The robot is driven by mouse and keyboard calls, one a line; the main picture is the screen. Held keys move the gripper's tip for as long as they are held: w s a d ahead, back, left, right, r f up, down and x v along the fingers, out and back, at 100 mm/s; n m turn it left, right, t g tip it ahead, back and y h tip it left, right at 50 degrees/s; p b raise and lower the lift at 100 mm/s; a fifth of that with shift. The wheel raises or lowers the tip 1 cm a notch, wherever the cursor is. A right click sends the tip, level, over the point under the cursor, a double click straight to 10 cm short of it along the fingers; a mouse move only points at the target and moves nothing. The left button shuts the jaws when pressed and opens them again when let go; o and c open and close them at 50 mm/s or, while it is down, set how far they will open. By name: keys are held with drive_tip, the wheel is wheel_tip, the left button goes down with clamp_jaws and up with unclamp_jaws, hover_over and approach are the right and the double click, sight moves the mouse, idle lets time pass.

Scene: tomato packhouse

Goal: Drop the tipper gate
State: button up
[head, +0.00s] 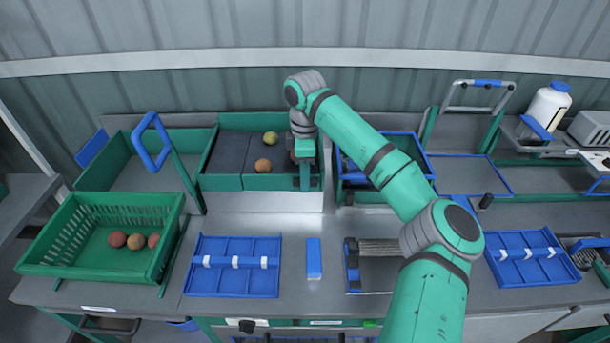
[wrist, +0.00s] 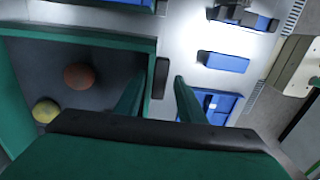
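The tipper is a green-walled bin with a dark floor (head: 231,153), left of centre at the back in the head view. Its green front board (head: 262,183), which I take for the gate, stands upright; it also shows in the wrist view (wrist: 149,88). A dark block like a handle (wrist: 161,77) sits at the board's outer side. My gripper (head: 305,172) is at the bin's right end. In the wrist view my gripper (wrist: 157,92) has its fingers apart, one on each side of the board, with nothing held. Contact cannot be told.
A tomato (head: 263,165) and a yellowish one (head: 271,138) lie in the bin. A green crate (head: 50,262) with several tomatoes stands front left. A blue loop handle (head: 164,161) rises left of the bin. Blue trays (head: 190,283) (head: 568,273) lie on the bench.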

drive_tip(key=c, duration=0.8)
drive_tip(key=shift+c, duration=0.2)
